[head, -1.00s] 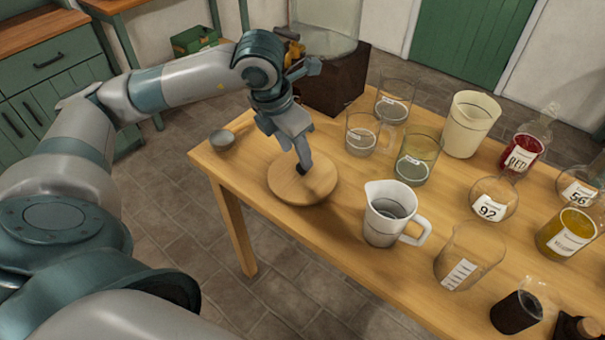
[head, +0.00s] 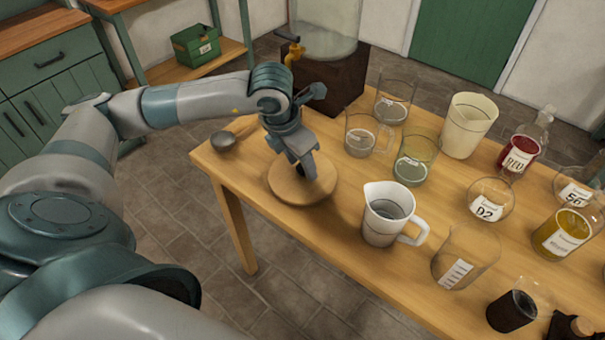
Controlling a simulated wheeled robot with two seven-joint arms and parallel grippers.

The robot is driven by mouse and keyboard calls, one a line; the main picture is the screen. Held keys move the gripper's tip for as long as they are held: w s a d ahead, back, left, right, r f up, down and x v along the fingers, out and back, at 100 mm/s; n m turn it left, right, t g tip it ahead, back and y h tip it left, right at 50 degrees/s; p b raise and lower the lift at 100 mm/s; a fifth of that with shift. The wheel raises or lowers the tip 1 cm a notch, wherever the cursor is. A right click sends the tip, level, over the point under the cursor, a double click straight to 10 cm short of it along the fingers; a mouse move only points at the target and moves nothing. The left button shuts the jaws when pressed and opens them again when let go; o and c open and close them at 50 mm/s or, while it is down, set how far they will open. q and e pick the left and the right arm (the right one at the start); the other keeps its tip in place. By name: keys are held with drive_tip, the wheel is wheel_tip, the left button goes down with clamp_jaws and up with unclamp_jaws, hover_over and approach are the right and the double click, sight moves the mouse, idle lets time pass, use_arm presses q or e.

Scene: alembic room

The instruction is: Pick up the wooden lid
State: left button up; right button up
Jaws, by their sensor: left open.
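The wooden lid (head: 315,190) is a flat round disc lying on the table near its left end. My left gripper (head: 303,172) is directly above it, pointing down, with its fingertips at the middle of the lid. Its jaws are open. The fingers hide the centre of the lid, so I cannot tell whether they touch it. My right gripper is not in view.
The wooden table (head: 330,235) holds a small grey bowl-like thing (head: 223,141) left of the lid. A white jug (head: 388,214) stands to the right, with glass beakers (head: 413,160) behind it. Several labelled flasks stand further right.

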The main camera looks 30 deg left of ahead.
sight(301, 168)
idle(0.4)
use_arm(q)
clamp_jaws()
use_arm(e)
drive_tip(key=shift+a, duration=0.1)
